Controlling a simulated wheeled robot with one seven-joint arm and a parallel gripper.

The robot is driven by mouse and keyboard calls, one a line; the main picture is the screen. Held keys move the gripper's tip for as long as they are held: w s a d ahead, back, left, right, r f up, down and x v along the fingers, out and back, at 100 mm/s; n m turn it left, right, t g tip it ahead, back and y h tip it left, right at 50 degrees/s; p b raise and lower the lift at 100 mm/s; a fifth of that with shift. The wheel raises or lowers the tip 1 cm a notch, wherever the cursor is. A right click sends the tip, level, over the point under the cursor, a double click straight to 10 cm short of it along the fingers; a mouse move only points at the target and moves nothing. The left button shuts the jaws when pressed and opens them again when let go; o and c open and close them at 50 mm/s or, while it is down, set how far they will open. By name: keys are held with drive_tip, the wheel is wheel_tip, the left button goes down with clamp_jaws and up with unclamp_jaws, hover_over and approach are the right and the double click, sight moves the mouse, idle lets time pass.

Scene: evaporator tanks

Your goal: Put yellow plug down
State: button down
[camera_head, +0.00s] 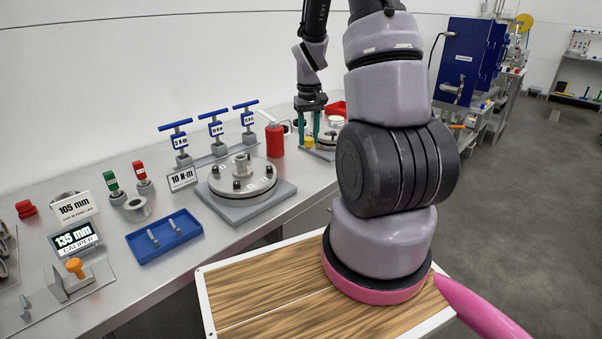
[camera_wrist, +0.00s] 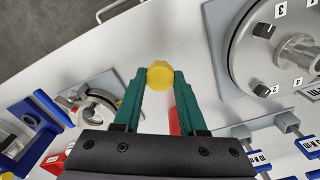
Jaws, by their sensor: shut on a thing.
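The yellow plug (camera_wrist: 160,74) shows in the wrist view between the tips of the green fingers of my gripper (camera_wrist: 160,82). My gripper is shut on it. In the head view, my gripper (camera_head: 310,128) points down over the far part of the steel bench, beside a small round fixture (camera_head: 327,142). In the wrist view, bare bench top lies beyond the plug, and the small round fixture (camera_wrist: 97,115) is to the left.
A large bolted flange (camera_head: 238,178) on a grey plate stands mid-bench. A red bottle (camera_head: 275,138), blue T-handled tools (camera_head: 216,128) and a 10 N·m sign (camera_head: 182,179) stand near it. A blue tray (camera_head: 163,237) holds two grey pieces. Bare bench lies between flange and fixture.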

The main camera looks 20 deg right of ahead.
wheel_tip(320, 180, down, 9)
drive_tip(key=shift+r, duration=0.15)
idle(0.4)
drive_tip(key=shift+f, duration=0.2)
drive_tip(key=shift+c, duration=2.3)
unclamp_jaws()
drive_tip(key=shift+r, duration=0.1)
